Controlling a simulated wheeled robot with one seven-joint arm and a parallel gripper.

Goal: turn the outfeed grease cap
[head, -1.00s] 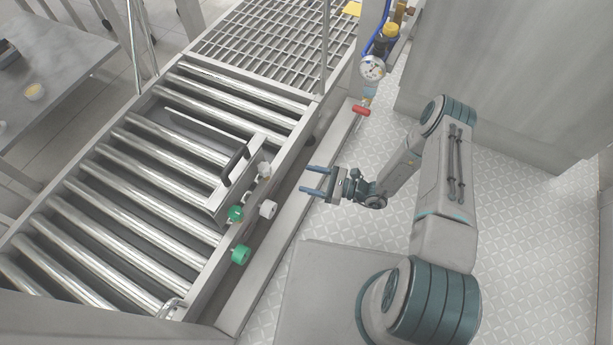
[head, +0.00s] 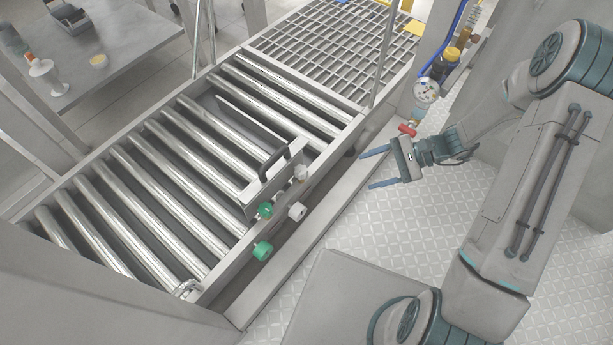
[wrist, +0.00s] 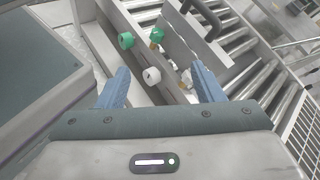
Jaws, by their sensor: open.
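Several caps sit on the side rail of the roller conveyor: a green one (head: 265,209), a white one (head: 297,211), a lower green one (head: 263,250) and a small pale one (head: 301,172). I cannot tell which is the outfeed grease cap. My gripper (head: 367,171) is open and empty, to the right of the caps and apart from them. In the wrist view the white cap (wrist: 151,75) shows between the blue fingers, beyond the tips. The lower green cap (wrist: 126,40) and the other green cap (wrist: 157,35) show above it.
A pressure gauge (head: 426,90) and a red valve handle (head: 407,130) are behind my gripper. Metal rollers (head: 160,190) lie left. Patterned floor (head: 370,245) is open in front of the rail.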

